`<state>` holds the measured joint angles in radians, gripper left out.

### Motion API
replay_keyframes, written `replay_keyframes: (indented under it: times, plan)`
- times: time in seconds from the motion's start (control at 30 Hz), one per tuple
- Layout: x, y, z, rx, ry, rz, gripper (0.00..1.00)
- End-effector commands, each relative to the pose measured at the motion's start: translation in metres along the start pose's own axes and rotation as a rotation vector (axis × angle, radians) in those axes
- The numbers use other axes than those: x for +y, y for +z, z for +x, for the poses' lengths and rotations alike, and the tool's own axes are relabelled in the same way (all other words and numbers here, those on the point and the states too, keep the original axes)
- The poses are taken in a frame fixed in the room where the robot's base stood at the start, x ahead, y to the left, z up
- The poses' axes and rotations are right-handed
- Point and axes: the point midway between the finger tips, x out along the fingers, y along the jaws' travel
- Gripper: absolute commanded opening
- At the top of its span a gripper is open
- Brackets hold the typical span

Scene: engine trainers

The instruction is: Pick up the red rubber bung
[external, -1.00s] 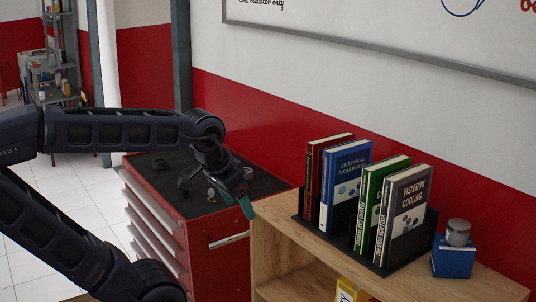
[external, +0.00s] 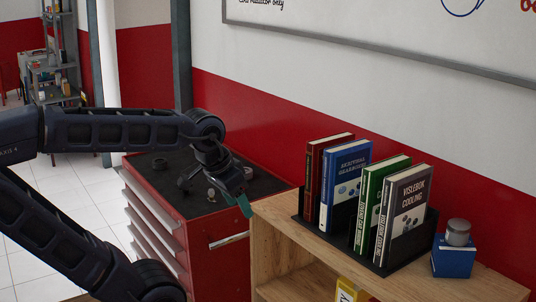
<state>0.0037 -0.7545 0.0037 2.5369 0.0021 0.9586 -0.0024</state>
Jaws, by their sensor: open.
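I cannot make out a red rubber bung in the external view; it may be hidden behind my arm or too small to tell. My gripper (external: 245,205) hangs at the end of my arm, tilted down and to the right, with greenish fingertips. In the picture it lies over the right edge of the red tool cabinet (external: 225,259), beside the left end of the wooden shelf. It is open, and I see nothing held in it.
The cabinet's dark top (external: 262,186) carries a few small dark round parts (external: 160,164). On the wooden shelf (external: 300,238), a black rack holds several books (external: 345,187). A grey tin (external: 458,232) stands on a blue box (external: 454,258). A wall runs close behind.

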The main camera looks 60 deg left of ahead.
Motion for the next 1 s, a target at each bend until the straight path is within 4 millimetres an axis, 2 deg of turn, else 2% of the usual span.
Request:
replay_keyframes:
  times: [0.13, 0.23, 0.47, 0.77, 1.0]
  plan:
    - [-0.002, -0.004, 0.0, -0.003, -0.001, -0.017, 0.58]
    - [-0.007, -0.017, -0.001, -0.015, -0.002, -0.071, 0.58]
    - [-0.035, -0.069, 0.002, -0.061, -0.015, -0.307, 0.58]
    - [-0.089, -0.137, 0.019, -0.117, -0.047, -0.645, 0.58]
    - [-0.146, -0.183, 0.043, -0.155, -0.088, -0.914, 0.58]
